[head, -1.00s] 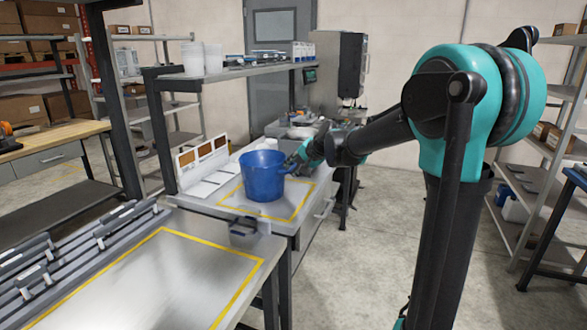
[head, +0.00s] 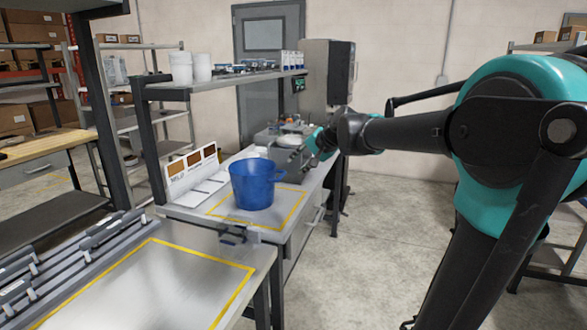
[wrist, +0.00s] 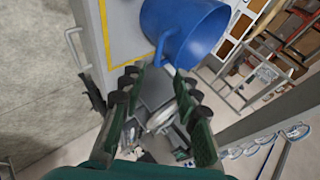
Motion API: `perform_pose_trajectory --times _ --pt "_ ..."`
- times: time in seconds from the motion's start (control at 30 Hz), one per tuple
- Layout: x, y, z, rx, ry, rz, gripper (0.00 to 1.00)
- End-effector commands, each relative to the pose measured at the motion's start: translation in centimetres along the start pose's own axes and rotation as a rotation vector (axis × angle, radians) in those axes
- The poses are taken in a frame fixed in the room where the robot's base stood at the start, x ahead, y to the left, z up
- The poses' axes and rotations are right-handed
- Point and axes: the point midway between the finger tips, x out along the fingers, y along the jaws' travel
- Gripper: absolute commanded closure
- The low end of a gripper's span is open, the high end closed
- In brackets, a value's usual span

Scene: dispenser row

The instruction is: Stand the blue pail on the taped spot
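The blue pail (head: 252,187) stands upright on the grey far bench, inside a yellow taped outline (head: 288,212). A small handle sticks out on its right side. A second, larger yellow taped outline (head: 235,288) on the near metal bench is empty. My gripper (head: 312,150) is to the right of and behind the pail, with a gap between them. In the wrist view the fingers (wrist: 157,75) are spread with nothing between them, and the pail (wrist: 185,32) with its handle lies beyond the fingertips.
A white panel with brown windows (head: 190,178) stands left of the pail. A shelf (head: 225,82) with white tubs overhangs the bench. Grey racks (head: 75,250) line the near bench's left side. The floor to the right is open.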

Motion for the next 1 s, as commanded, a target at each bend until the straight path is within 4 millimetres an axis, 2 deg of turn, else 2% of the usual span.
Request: perform_pose_trajectory --times 0.23,0.33,0.37,0.47,0.6,0.7,0.8,0.83,0.9,1.0 --pt "-0.6 0.3 0.2 -0.005 -0.001 0.004 0.69" --pt "-0.6 2.8 1.3 -0.045 -0.002 0.037 0.69" --pt "-0.6 4.1 1.9 -0.068 -0.003 0.057 0.69" --pt "-0.8 10.6 4.9 -0.173 -0.015 0.15 0.69" --pt "-2.1 21.4 10.5 -0.345 -0.051 0.315 0.69" --pt "-3.5 28.2 14.3 -0.447 -0.085 0.425 0.69" --pt "-4.9 33.3 17.4 -0.522 -0.118 0.511 0.69" --pt "-5.2 34.4 18.1 -0.539 -0.127 0.531 0.69" --pt "-6.0 36.5 19.5 -0.569 -0.143 0.567 0.69" --pt "-6.5 37.9 20.4 -0.59 -0.156 0.594 0.69"
